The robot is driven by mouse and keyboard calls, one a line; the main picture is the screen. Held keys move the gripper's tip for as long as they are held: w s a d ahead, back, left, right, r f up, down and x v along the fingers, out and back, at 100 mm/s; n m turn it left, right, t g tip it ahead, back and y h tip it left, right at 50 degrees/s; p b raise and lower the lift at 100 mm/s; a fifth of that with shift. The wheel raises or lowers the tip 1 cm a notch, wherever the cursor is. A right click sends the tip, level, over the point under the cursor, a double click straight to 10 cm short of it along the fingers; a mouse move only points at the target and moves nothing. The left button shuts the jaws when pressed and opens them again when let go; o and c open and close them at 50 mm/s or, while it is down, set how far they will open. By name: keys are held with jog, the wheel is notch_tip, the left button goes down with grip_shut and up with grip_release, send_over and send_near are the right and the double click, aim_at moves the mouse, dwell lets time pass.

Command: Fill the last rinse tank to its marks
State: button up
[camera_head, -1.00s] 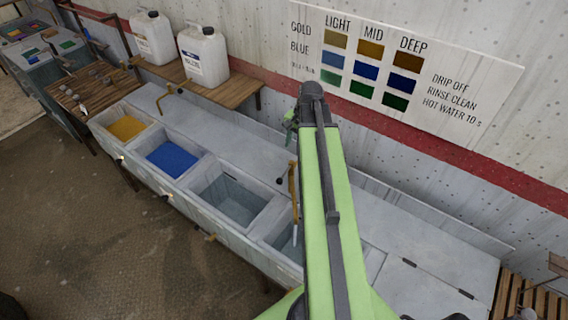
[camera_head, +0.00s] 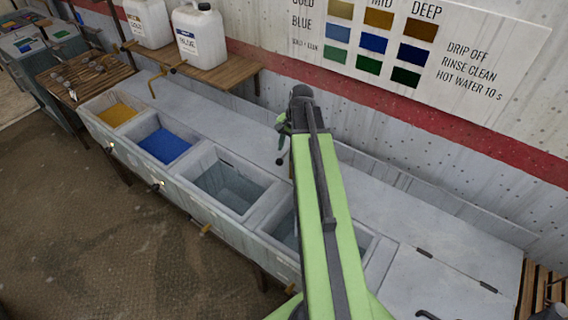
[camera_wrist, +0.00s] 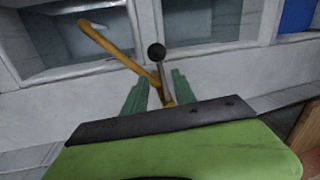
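The third tank (camera_head: 228,188) holds grey, clear-looking liquid low inside its walls. The fourth tank (camera_head: 287,230) at the right end of the row is mostly hidden by my arm; it also shows at left in the wrist view (camera_wrist: 78,48). A brass tap (camera_wrist: 115,48) points its spout over that tank, with a pale streak near the spout end. Its lever with a black ball knob (camera_wrist: 156,52) rises between my green fingers. My gripper (camera_wrist: 158,88) is open, fingers apart around the lever; contact cannot be told. Fill marks are not readable.
Yellow (camera_head: 117,114) and blue (camera_head: 164,146) tanks stand to the left. Two white jugs (camera_head: 201,38) sit on a wooden shelf (camera_head: 232,76) along the wall. A colour chart (camera_head: 400,45) hangs behind. The floor (camera_head: 90,230) in front is clear.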

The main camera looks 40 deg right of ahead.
aim_at(284, 155)
jog(key=f, duration=0.1)
jog(key=f+b, duration=0.1)
jog(key=shift+w+a+f, duration=0.1)
jog(key=shift+w+f, duration=0.1)
jog(key=shift+f, duration=0.1)
jog(key=shift+r, duration=0.1)
grip_shut()
dwell(1.0)
